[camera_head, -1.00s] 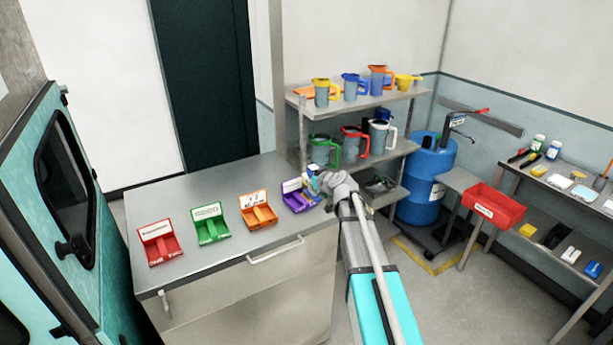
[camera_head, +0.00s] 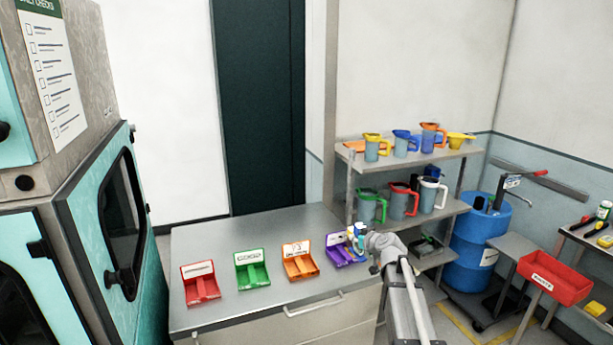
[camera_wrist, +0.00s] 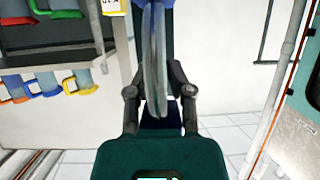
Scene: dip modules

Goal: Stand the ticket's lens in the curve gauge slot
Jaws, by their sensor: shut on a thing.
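In the wrist view, my gripper (camera_wrist: 153,18) is shut on a thin grey disc (camera_wrist: 155,70), seen edge-on and upright between the fingers; it looks like the lens. In the head view, my gripper (camera_head: 358,238) is at the right end of the counter, close beside the purple holder (camera_head: 345,254). The disc cannot be made out there. Red (camera_head: 201,287), green (camera_head: 251,274) and orange (camera_head: 299,264) holders stand in a row to the left. Their labels are too small to read, so I cannot tell which is the curve gauge.
The holders stand on a grey counter (camera_head: 215,237) with bare room behind them. Just behind my gripper is a shelf rack (camera_head: 440,208) with several jugs. A blue drum (camera_head: 480,235) and a red bin (camera_head: 553,278) are to the right. A teal machine (camera_head: 125,220) is at the left.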

